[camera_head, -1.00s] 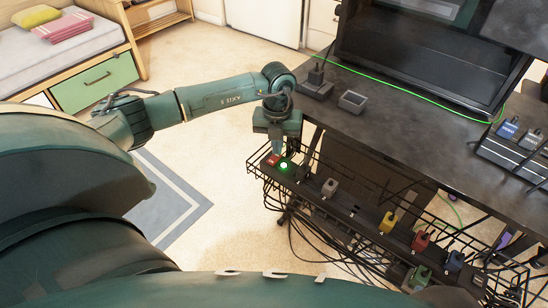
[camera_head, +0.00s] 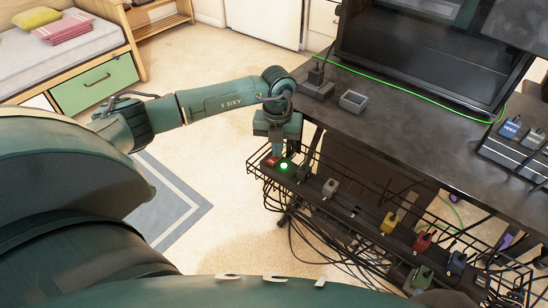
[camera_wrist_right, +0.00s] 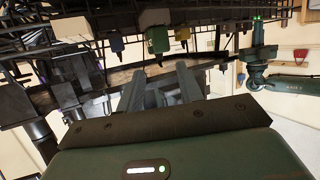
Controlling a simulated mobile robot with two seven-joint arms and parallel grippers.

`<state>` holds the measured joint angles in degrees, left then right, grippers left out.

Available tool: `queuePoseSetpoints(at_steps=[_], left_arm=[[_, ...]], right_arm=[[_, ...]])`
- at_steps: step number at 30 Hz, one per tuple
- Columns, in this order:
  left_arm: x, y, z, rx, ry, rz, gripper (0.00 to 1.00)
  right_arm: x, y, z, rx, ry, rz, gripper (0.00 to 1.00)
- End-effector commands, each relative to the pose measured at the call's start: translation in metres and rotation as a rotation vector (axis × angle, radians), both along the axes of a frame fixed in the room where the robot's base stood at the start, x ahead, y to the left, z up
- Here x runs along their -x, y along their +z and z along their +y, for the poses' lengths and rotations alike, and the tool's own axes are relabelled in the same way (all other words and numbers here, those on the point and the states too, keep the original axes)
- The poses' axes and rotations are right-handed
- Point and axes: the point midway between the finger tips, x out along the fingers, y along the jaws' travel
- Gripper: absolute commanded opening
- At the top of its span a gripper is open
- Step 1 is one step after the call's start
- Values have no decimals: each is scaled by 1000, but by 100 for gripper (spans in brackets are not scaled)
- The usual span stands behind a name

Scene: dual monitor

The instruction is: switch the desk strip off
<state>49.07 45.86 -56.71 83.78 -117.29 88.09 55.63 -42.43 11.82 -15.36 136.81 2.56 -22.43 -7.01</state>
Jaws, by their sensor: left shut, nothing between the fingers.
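The desk strip (camera_head: 318,192) is a dark power strip lying in a wire tray below the desk edge. A red rocker switch (camera_head: 270,161) sits at its left end, with a lit green lamp (camera_head: 284,166) beside it. My left gripper (camera_head: 277,153) is shut and empty, pointing down right at the switch; it partly covers the switch, and I cannot tell whether it touches. My right gripper (camera_wrist_right: 160,75) is open and empty in the right wrist view, below several hanging plugs. My left arm also shows there at the right, near a green light (camera_wrist_right: 258,18).
Grey, yellow (camera_head: 390,222), red (camera_head: 421,241) and blue (camera_head: 456,262) plugs stand along the strip. Loose cables hang below the tray. Open floor lies left.

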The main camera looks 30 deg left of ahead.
Motion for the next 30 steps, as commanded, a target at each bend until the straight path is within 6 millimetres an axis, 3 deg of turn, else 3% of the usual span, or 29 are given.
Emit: queuePoseSetpoints(at_steps=[4,30], left_arm=[[3,3,0,0,-1,11,0],[2,69,0,0,0,7,0]], right_arm=[[0,6,0,0,0,0,36],[0,61,0,0,0,0,36]])
